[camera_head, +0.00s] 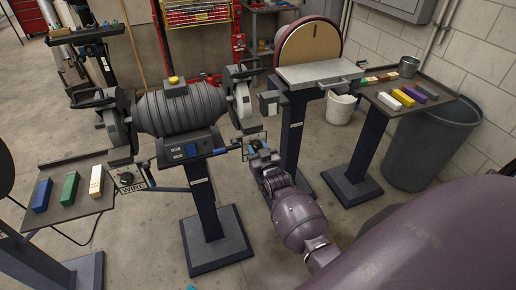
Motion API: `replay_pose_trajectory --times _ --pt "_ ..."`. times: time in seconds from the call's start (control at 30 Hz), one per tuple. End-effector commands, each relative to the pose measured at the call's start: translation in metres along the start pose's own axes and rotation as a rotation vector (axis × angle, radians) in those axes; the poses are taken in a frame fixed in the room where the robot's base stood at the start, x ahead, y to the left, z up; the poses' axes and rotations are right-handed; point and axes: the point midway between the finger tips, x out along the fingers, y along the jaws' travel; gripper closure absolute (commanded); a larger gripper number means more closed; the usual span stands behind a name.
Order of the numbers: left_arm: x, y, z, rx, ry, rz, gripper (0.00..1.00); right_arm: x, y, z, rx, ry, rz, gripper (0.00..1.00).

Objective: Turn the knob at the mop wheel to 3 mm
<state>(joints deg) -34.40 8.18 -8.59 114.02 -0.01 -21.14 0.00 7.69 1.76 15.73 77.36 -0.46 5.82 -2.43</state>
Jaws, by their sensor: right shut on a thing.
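The bench grinder (180,108) has a wheel at each end. The left panel reads WIRE and carries a black knob (127,178). The right wheel (241,100), by elimination the mop wheel, has a small panel (246,140) below it on the right. My right gripper (258,149) reaches up from the lower right to that panel and is shut on its knob. The gripper covers most of the knob and the panel, so the knob's pointer and scale cannot be read. My left gripper is not in view.
A disc sander (310,45) with a grey table (318,73) stands behind on its own post. A shelf (432,98) with coloured bars and a grey bin (428,150) are at the right. A left tray (66,211) holds three bars. Open floor lies in front of the grinder post.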

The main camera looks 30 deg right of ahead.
Motion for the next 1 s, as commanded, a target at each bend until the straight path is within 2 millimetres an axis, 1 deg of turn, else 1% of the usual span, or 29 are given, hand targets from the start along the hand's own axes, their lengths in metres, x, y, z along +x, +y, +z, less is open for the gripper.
replay_pose_trajectory --times 0.2,0.4,0.93,0.97,1.0 --pt "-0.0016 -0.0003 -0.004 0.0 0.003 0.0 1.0 -0.0003 0.0001 0.0 -0.123 -0.001 0.0 0.84" --pt "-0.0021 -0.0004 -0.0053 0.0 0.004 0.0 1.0 -0.0004 0.0 0.0007 -0.187 -0.001 0.0 0.84" --pt "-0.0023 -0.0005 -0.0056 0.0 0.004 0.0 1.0 -0.0005 0.0 0.0012 -0.211 -0.002 0.0 0.84" --pt "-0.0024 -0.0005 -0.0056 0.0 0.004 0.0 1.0 -0.0005 0.0 0.0012 -0.211 -0.002 0.0 0.59" --pt "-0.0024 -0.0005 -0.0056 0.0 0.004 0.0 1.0 -0.0005 0.0 0.0012 -0.211 -0.002 0.0 0.53"
